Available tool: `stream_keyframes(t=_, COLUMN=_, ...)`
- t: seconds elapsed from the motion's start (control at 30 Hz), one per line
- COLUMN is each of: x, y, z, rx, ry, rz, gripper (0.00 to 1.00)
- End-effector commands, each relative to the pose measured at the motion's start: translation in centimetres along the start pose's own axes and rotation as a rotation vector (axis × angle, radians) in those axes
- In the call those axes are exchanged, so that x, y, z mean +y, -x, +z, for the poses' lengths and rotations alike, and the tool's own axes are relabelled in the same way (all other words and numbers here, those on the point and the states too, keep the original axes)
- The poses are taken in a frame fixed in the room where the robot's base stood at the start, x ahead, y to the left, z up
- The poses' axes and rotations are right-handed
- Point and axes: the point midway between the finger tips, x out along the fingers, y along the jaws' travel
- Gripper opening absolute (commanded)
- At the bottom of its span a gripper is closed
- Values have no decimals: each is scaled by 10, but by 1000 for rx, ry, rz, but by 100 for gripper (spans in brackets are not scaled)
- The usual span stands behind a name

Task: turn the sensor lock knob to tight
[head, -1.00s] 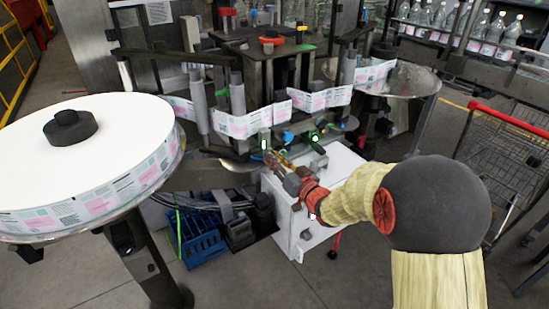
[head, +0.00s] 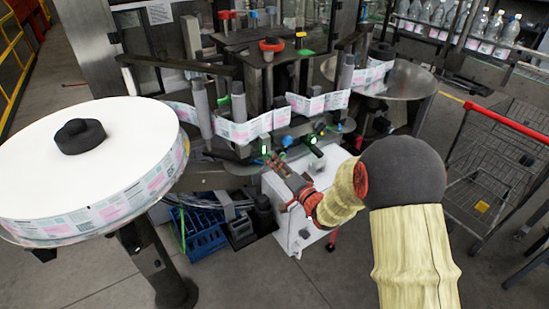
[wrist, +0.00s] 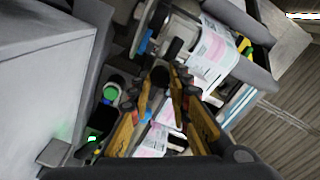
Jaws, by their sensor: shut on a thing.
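My gripper (head: 273,160) reaches into the front of the labelling machine, beside a small green-lit sensor unit (head: 265,150). In the wrist view, its two orange-and-black fingers (wrist: 161,80) are closed about a dark, rounded knob (wrist: 160,76), which I take to be the sensor lock knob. The fingers cover much of it, and no mark on it shows its turn. In the head view the knob is hidden by the gripper. A second green-lit sensor (head: 314,140) stands to the right, and a blue part (head: 287,140) lies between them.
A big white label reel (head: 85,165) stands at the left. The label web (head: 245,127) runs across the machine just behind the gripper. A white cabinet (head: 290,232) stands below the gripper, a blue crate (head: 203,238) to its left. A red-handled cart (head: 505,120) is at the right.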

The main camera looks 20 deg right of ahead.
Motion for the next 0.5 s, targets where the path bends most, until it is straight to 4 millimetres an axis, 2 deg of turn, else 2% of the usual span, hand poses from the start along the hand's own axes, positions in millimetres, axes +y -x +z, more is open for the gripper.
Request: stream_keyframes(t=0.5, x=-1, y=0, z=-2, rx=1, ry=-490, rz=1, gripper=0)
